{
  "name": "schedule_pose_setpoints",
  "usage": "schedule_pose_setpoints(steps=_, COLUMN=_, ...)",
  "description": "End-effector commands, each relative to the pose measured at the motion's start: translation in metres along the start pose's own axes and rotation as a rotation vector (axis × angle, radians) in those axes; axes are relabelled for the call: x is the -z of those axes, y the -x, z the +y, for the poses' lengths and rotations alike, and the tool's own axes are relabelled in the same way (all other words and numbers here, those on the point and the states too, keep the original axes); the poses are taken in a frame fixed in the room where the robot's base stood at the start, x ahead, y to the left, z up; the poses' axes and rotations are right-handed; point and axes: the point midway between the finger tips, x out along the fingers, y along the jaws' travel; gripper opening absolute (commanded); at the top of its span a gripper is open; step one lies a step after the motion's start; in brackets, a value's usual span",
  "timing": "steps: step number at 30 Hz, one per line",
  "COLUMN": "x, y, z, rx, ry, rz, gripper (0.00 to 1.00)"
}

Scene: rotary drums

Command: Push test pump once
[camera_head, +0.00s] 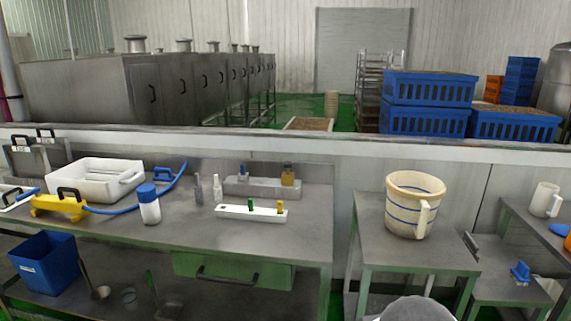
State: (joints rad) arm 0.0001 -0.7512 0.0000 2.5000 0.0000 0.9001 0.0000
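No label marks the test pump, and I cannot tell for sure which object it is. A yellow device with a black handle (60,206) sits at the left of the metal bench. A blue hose (112,210) runs from beside it towards a blue-handled part (172,174). Two slim bottles, one grey (198,190) and one white (217,189), stand upright near the bench middle; their tops are too small to read. My gripper is not in view, and nothing is seen touching these objects.
The bench (125,231) also holds a white tub (97,181), a blue-capped bottle (149,206) and a white rack (252,211). A cream jug (413,207) stands on a separate table (370,246). A blue bin (47,263) is below. The bench front is mostly clear.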

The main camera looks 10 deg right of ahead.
Motion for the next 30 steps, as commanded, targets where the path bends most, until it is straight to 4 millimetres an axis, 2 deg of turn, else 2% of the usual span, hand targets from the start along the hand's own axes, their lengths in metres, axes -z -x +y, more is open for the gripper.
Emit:
schedule_pose_setpoints(steps=7, x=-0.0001, y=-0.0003, z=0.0, rx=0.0, ry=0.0, rz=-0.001, gripper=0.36)
schedule_pose_setpoints(steps=8, x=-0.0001, y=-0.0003, z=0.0, rx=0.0, ry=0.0, rz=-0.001, gripper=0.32)
schedule_pose_setpoints(steps=13, x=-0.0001, y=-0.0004, z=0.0, rx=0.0, ry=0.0, rz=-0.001, gripper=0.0)
schedule_pose_setpoints(steps=30, x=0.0, y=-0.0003, z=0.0, rx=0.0, ry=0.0, rz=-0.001, gripper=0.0)
